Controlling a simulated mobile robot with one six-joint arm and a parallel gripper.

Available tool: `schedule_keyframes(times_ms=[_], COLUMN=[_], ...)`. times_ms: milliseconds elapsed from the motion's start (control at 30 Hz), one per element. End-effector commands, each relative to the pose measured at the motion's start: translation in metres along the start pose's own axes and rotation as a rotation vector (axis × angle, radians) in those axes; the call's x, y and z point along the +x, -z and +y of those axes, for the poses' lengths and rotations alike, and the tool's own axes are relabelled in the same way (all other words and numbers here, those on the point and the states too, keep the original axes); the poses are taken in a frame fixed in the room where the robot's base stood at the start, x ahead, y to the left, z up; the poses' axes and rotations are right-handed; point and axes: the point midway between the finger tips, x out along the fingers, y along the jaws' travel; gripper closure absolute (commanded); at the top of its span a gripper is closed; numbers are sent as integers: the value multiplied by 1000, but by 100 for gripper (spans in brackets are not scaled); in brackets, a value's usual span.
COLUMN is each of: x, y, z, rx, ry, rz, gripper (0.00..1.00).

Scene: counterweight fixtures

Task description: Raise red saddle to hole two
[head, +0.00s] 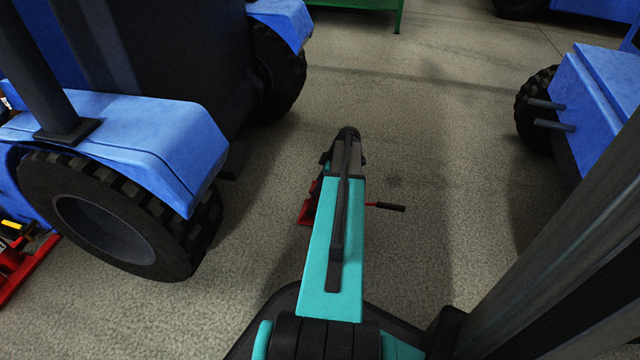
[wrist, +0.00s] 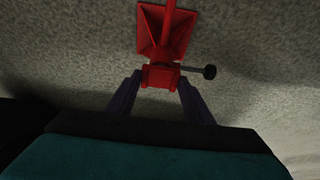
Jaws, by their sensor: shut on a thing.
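A red stand shows in the wrist view, with a flared base (wrist: 152,28) and a red block-like part, seemingly the saddle (wrist: 159,76), at its near end. My gripper (wrist: 160,82) is shut on this red block, one dark finger on each side. A grey pin with a dark round knob (wrist: 209,72) sticks out to the right beside the block. In the head view, part of the red stand (head: 307,210) shows left of my turquoise arm, and a red rod with a black grip (head: 390,207) shows to the right. My arm hides the fingertips there. No hole can be made out.
A blue tractor with a large black tyre (head: 105,222) stands close on the left. Another blue machine (head: 590,105) stands on the right. A red floor device (head: 20,270) lies at the left edge. A green frame (head: 365,5) is at the back. Concrete floor (head: 430,100) between is clear.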

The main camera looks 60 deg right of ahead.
Motion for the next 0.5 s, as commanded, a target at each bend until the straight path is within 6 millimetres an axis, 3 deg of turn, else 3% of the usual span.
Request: schedule_keyframes(times_ms=[300,500], x=[-26,-32], y=[11,13], z=[0,0], rx=[0,0], ry=[1,1], rz=[0,0], gripper=[93,93])
